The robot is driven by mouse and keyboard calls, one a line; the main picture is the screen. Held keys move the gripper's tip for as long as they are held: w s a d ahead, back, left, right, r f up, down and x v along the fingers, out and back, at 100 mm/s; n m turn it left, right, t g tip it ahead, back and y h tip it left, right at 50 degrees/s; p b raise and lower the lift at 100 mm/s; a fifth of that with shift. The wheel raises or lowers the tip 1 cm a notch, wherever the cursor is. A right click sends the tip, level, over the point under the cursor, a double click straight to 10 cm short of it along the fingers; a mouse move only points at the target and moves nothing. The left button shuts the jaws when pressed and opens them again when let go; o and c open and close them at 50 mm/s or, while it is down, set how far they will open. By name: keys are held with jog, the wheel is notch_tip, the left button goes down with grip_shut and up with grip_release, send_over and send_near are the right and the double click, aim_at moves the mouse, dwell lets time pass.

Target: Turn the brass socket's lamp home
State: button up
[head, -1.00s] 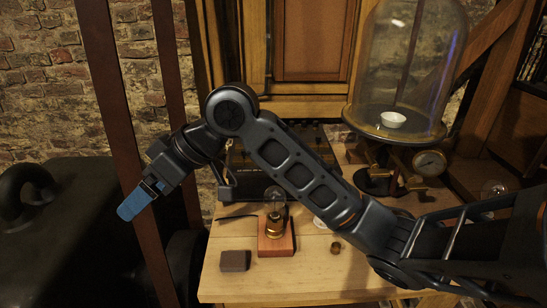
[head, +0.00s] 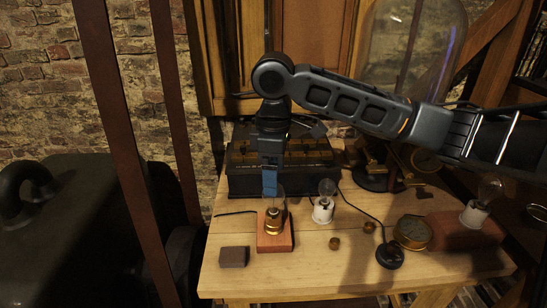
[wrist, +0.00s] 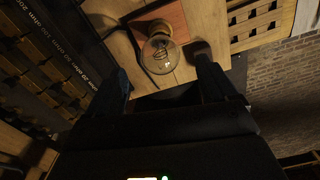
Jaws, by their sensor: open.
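The lamp (head: 277,202), a clear glass bulb, stands upright in the brass socket (head: 274,227) on a reddish wooden block (head: 277,245). In the wrist view the bulb (wrist: 160,52) shows round, beyond and between the open fingers, its filament visible. My gripper (head: 270,185) points down just above and behind the bulb in the head view, with its blue fingers seen edge-on. In the wrist view my gripper (wrist: 166,72) is open and empty. I cannot tell whether the lamp sits fully in its socket.
A white-socket lamp (head: 323,207) stands close on the right. Another lamp (head: 480,208) stands far right. A black box (head: 250,182) is behind. A dark block (head: 234,256), small brass pieces (head: 334,243) and a brass dial (head: 413,232) lie on the table. The front table strip is clear.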

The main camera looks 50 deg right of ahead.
aim_at(274, 200)
jog(key=shift+f, duration=1.8)
jog(key=shift+c, duration=0.3)
jog(key=c, duration=1.2)
jog(key=shift+a+r+m+p, duration=0.1)
jog(key=shift+m+p, duration=1.55)
jog(key=shift+m, duration=0.15)
jog(key=shift+m+p, duration=1)
jog(key=shift+m, duration=0.4)
